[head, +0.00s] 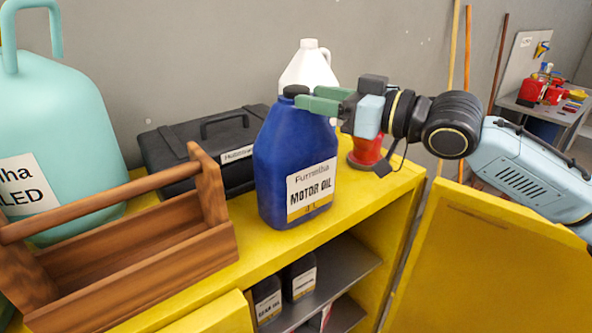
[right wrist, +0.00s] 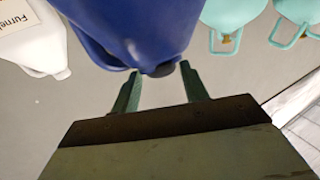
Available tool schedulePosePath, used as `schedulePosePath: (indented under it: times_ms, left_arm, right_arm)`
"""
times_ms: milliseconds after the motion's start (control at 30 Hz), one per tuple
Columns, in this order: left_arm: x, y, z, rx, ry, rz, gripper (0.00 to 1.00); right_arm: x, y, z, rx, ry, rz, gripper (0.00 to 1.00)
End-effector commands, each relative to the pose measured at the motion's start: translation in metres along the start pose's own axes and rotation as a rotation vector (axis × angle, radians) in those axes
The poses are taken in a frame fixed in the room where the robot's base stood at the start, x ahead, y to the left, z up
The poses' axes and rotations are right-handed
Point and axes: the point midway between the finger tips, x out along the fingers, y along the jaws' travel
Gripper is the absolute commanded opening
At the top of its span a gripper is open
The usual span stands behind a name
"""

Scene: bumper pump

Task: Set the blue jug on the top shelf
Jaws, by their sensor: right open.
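The blue jug (head: 272,165), labelled motor oil, stands upright on the yellow cabinet's top (head: 350,205). Its dark cap (head: 296,91) is at the top. My right gripper (head: 306,97) reaches in from the right at the height of the jug's neck. Its green fingers are apart. In the right wrist view the blue jug (right wrist: 135,25) fills the upper middle, and its cap (right wrist: 163,69) lies between the fingertips of the gripper (right wrist: 160,72). I cannot tell whether the fingers touch the jug. My left gripper is out of view.
A wooden tool carrier (head: 130,255) and a teal jug (head: 65,130) stand left of the blue jug. A black case (head: 185,150), a white jug (head: 308,65) and a red object (head: 366,152) are close by. Dark bottles (head: 300,280) stand on a lower shelf (head: 345,265).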

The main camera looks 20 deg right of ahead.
Motion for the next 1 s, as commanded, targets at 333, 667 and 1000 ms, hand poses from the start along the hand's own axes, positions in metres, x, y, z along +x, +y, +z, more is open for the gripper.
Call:
schedulePosePath:
  times_ms: [333,667,1000]
  left_arm:
    - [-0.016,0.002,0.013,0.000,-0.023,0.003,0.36]
    - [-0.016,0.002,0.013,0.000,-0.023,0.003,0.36]
    - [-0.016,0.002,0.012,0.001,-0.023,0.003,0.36]
  right_arm:
    - [0.044,0.000,-0.005,0.001,0.001,-0.002,0.44]
    - [0.047,0.001,-0.004,0.000,0.000,-0.001,0.39]
    - [0.047,0.001,-0.003,0.000,0.000,-0.001,0.00]
